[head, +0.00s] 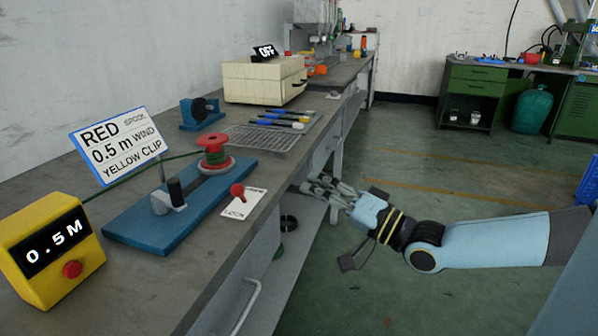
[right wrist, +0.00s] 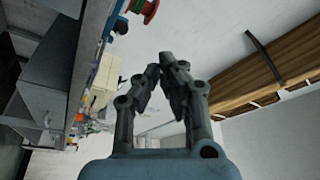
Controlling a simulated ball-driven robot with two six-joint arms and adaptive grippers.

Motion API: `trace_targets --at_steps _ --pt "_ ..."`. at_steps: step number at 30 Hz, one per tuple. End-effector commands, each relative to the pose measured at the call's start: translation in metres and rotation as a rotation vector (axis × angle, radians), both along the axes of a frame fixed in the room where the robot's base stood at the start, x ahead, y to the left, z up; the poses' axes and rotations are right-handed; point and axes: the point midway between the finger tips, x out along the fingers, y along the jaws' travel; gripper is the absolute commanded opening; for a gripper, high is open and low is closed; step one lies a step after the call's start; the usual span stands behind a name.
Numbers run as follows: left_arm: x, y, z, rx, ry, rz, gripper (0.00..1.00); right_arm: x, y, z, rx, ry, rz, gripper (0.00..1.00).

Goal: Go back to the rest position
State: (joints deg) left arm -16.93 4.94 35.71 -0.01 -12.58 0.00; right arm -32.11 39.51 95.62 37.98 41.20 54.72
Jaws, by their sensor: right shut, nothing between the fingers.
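My right gripper (head: 322,187) is beside the front edge of the workbench (head: 120,290) in the head view, over the floor and apart from the bench top. Its fingers point left toward the bench. In the right wrist view the fingertips (right wrist: 166,62) are together with nothing between them. My left gripper is not in view.
On the bench are a yellow 0.5 M counter box (head: 45,250), a blue winding base (head: 150,230) with a red spool (head: 212,145), a sign (head: 118,145), a red lever (head: 237,190), a wire rack (head: 262,138) and a cream box (head: 262,80). Open floor (head: 440,180) lies right.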

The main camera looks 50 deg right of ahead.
Motion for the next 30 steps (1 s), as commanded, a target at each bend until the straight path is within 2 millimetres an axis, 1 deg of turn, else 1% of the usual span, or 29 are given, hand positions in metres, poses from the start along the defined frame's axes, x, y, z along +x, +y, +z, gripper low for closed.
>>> trace_targets --at_steps 3,6,13,21,25,26,27,29,30 --pt "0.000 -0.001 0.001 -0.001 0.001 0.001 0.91 -0.007 -0.001 -0.001 0.000 0.000 0.000 0.00" --pt "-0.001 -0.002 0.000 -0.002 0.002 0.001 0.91 -0.008 -0.001 -0.001 0.000 -0.001 0.001 0.00" --pt "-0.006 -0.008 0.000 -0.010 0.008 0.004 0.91 -0.008 -0.001 -0.002 0.000 -0.001 0.000 0.00" --pt "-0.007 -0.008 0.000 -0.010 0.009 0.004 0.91 -0.008 -0.001 -0.001 0.000 -0.001 0.000 0.00" --pt "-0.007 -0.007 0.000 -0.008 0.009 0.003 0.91 -0.002 0.002 0.002 0.024 -0.025 -0.018 0.00" --pt "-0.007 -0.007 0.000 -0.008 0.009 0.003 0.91 -0.001 0.002 -0.003 0.038 -0.027 -0.037 0.00" --pt "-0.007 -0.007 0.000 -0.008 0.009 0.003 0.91 -0.001 -0.002 -0.018 0.050 -0.015 -0.072 0.00" --pt "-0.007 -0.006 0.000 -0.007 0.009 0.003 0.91 -0.005 -0.006 -0.054 0.040 0.048 -0.121 0.00" --pt "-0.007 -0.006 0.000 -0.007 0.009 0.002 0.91 -0.009 -0.006 -0.082 0.016 0.109 -0.152 0.00"
